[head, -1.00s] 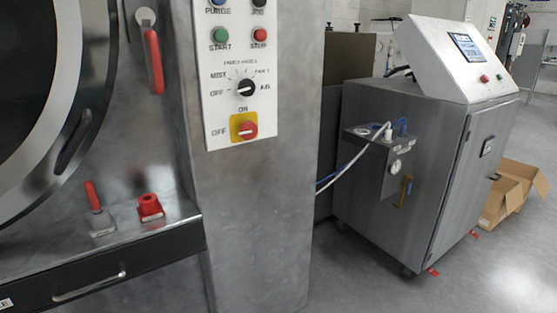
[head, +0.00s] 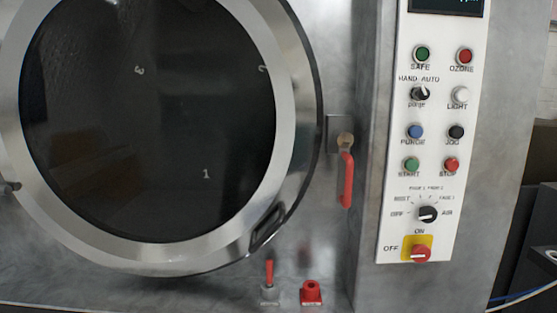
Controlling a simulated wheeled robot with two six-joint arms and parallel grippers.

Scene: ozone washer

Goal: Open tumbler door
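The round tumbler door (head: 296,130) fills the left of the head view, a wide metal ring around dark glass (head: 150,110) marked with numbers. It looks closed against the metal front. A recessed dark handle (head: 267,226) sits on the ring's lower right. A red lever (head: 346,178) hangs down from a bracket just right of the door. Neither of my grippers shows in the head view.
A white control panel (head: 437,130) with buttons and knobs stands right of the door. A small red-handled lever (head: 269,278) and a red block (head: 311,292) sit below the door. Grey equipment (head: 540,235) stands at the right edge.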

